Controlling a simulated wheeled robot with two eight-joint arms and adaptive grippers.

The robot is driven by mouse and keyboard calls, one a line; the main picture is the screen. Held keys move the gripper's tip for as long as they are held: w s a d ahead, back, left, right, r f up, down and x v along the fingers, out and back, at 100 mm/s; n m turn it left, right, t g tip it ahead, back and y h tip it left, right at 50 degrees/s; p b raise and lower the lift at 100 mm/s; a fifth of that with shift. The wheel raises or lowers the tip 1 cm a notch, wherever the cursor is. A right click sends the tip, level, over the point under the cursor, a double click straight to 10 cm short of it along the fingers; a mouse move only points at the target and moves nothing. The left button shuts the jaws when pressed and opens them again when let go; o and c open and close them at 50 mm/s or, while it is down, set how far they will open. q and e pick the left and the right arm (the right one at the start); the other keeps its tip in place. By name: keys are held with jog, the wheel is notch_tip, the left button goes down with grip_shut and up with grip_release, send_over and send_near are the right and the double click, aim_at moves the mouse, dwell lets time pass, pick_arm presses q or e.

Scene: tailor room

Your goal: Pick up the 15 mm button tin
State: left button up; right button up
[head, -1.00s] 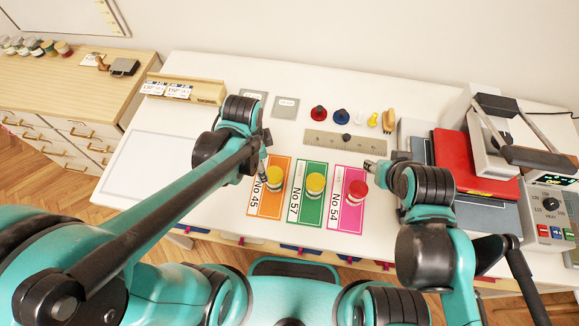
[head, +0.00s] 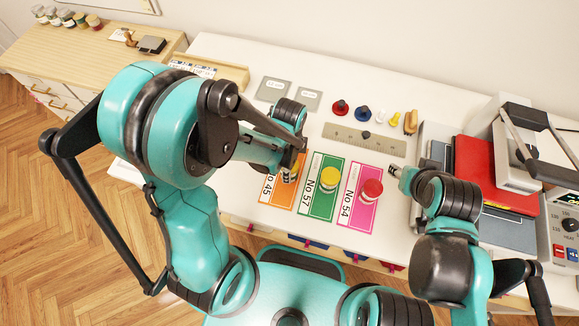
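Three small tins stand on the table's number cards: a yellow-lidded tin (head: 290,175) on the orange No 45 card, a yellow-lidded tin (head: 330,178) on the green No 57 card, and a red-lidded tin (head: 371,190) on the pink No 54 card. I cannot read a 15 mm mark on any of them. My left gripper (head: 297,158) is at the tin on the orange card and partly hides it; its fingers are too small and covered to judge. My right gripper (head: 394,171) hovers right of the pink card, apart from the tins, its fingers unclear.
Two grey labelled plates (head: 272,89) lie at the back. A metal ruler (head: 364,139), red and blue knobs (head: 340,108) and yellow pieces lie behind the cards. A heat press (head: 525,160) with a red pad stands right. A wooden cabinet (head: 85,60) with more tins stands left.

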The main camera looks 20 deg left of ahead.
pick_arm(q)
jog(key=shift+r, duration=0.1)
jog(key=c, duration=1.3)
